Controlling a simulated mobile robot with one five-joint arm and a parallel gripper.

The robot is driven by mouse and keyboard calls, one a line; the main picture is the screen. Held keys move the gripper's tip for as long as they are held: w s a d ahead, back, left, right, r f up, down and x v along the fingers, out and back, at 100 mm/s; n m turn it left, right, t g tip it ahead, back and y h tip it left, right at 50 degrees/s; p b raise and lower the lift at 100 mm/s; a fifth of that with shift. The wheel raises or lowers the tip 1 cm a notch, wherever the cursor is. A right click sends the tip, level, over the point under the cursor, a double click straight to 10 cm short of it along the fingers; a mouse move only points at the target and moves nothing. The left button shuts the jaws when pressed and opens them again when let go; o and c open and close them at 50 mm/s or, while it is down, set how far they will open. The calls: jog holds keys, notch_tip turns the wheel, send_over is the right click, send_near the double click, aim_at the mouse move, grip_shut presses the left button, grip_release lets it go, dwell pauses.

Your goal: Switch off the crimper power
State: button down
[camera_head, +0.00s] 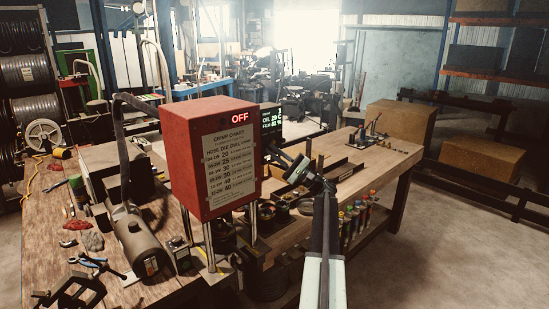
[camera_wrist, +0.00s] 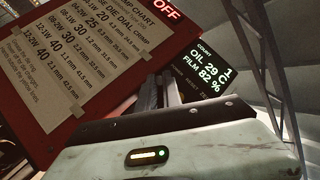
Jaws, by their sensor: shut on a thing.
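The crimper's red box (camera_head: 212,155) stands on metal posts on the bench and carries a crimp chart. A lit red OFF readout (camera_head: 239,117) is at its top right; part of it shows in the wrist view (camera_wrist: 165,10). My gripper (camera_head: 272,152) reaches in from the right to the box's right side. In the wrist view its fingers (camera_wrist: 172,90) point between the box and a dark display (camera_wrist: 207,73) reading count 1, oil 29 C, film 82 %. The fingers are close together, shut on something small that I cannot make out. The power switch is not clearly visible.
The wooden bench (camera_head: 375,160) extends right, with coloured-handled tools (camera_head: 355,215) along its front edge. A grey motor-like cylinder (camera_head: 143,245) and loose hand tools lie left of the box. Cardboard boxes (camera_head: 400,122) stand at the right. Open floor lies at the lower right.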

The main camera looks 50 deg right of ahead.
dwell(0.4)
jog(key=c, duration=1.5)
grip_release()
jog(key=b+v, duration=0.4)
jog(key=v, duration=0.4)
